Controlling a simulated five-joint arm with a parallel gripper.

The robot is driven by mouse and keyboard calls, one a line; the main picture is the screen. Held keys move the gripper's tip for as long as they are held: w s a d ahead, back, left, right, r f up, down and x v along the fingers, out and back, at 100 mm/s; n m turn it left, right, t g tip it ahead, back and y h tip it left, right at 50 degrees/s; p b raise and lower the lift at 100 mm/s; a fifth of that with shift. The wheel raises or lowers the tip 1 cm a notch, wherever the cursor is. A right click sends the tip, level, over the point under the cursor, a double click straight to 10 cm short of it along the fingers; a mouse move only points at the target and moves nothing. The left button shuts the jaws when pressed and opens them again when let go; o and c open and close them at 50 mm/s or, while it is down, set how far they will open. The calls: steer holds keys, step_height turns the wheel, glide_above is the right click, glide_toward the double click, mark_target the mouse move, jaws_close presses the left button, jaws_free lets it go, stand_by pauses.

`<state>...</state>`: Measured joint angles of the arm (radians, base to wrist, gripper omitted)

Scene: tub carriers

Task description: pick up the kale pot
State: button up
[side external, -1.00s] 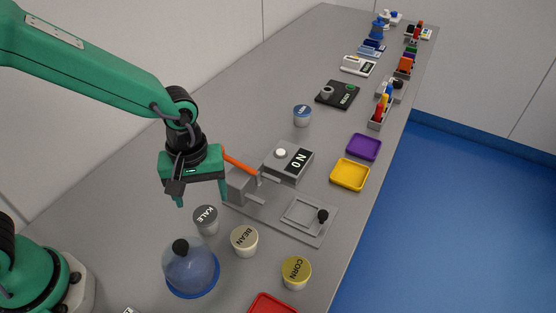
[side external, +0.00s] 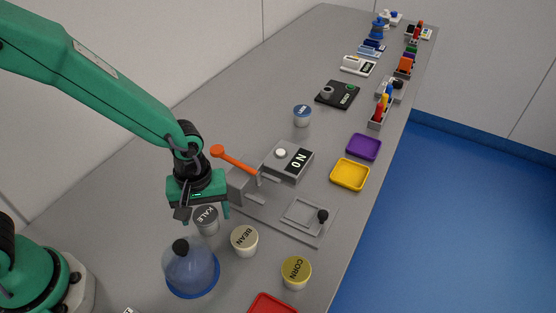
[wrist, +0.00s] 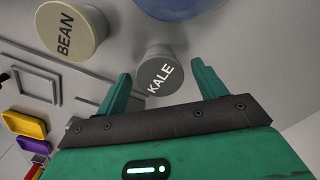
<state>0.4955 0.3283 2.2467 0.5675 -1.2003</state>
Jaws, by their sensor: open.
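The kale pot (side external: 207,223) is a small grey tub with a dark grey lid marked KALE, upright on the grey table. My gripper (side external: 205,213) is open just above and around the top of the kale pot in the side view. In the wrist view the kale pot (wrist: 160,72) shows between and slightly beyond the two green fingertips of my gripper (wrist: 162,80). I see no clear contact. The side view does not show exactly how deep the fingers reach.
The bean pot (side external: 244,241) stands close to the right of the kale pot, and a blue dome with a black knob (side external: 190,268) stands in front. The corn pot (side external: 296,272) is farther right. A grey fixture with an orange-ended lever (side external: 236,160) stands behind my gripper.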

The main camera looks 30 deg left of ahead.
mark_target(205, 214)
steer(key=shift+f, duration=0.6)
steer(key=c, duration=1)
steer(key=shift+r, duration=0.15)
steer(key=shift+r, duration=4.9)
